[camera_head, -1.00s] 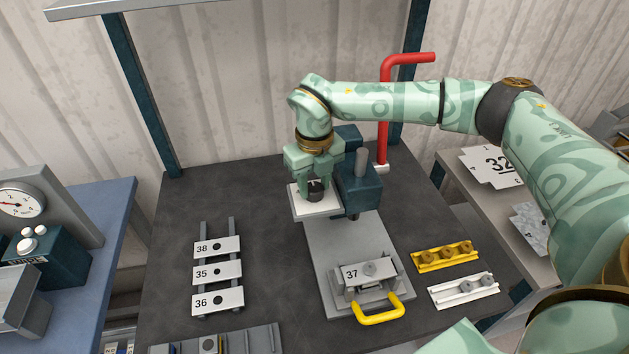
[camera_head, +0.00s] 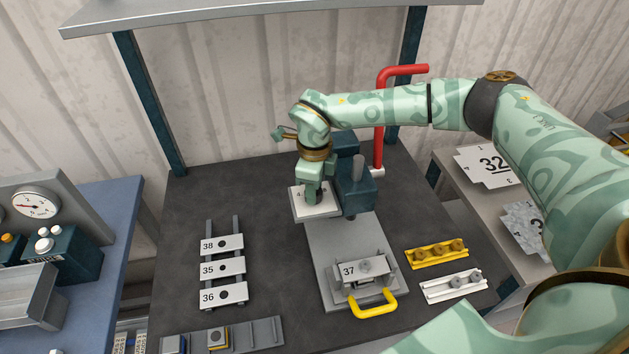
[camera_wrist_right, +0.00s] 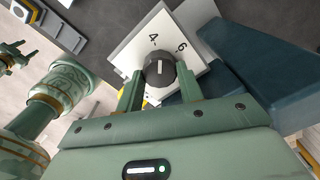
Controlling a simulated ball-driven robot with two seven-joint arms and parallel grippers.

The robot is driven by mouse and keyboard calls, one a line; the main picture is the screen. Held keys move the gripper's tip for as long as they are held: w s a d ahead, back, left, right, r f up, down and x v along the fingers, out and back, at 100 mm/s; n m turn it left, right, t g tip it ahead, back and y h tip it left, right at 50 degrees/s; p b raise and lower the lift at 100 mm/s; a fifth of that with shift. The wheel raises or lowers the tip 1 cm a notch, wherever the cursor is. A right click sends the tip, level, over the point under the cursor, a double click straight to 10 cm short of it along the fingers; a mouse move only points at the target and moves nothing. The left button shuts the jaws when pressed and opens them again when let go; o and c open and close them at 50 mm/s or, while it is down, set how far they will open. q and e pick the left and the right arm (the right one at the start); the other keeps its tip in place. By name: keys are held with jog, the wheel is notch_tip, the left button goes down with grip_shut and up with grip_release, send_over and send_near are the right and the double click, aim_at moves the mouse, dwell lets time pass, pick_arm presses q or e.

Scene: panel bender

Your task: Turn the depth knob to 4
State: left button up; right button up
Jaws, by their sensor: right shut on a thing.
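In the right wrist view I read 4 and 6 on the plate. The pointer line aims close to the 4 mark, on its side towards 6; I cannot tell whether it is exactly on it. My right gripper (camera_wrist_right: 161,92) is shut on the knob, a finger on either side. In the head view the right gripper (camera_head: 314,192) largely hides the knob. A green arm shows at the left of the wrist view.
A red lever (camera_head: 381,120) stands behind the press head. Below lies plate 37 (camera_head: 350,270) with a yellow handle (camera_head: 374,306). Plates 38, 35 and 36 (camera_head: 222,268) sit at left; yellow (camera_head: 436,254) and white (camera_head: 453,287) rails lie at right.

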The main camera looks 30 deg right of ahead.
jog(key=shift+w+r+n+p, duration=0.15)
jog(key=shift+n+p, duration=0.3)
jog(key=shift+n, duration=0.75)
jog(key=o, duration=1)
notch_tip(320, 180, up, 16)
jog(key=shift+b, duration=0.3)
